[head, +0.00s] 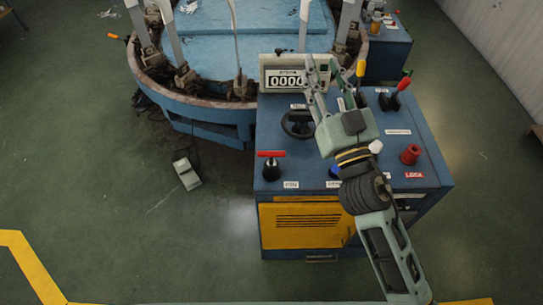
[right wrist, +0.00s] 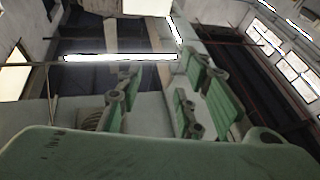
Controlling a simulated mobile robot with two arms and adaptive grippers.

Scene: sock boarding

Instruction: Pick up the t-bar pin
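The t-bar pin (head: 270,154), a red crossbar on a dark base, stands upright at the front left of the blue control console's top. My right gripper (head: 320,68) is over the far part of the console, in front of the counter display, above and to the right of the pin in the picture and apart from it. In the right wrist view its fingers (right wrist: 160,85) are spread with nothing between them, so it is open and empty. The pin does not show in that view. My left gripper is not in view.
The blue console (head: 268,120) carries a counter (head: 287,80), a black handwheel (head: 297,123), a red-handled lever (head: 404,84) and a red knob (head: 410,154). A round blue machine (head: 205,108) stands behind left. A grey pedal (head: 186,173) lies on open floor at left.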

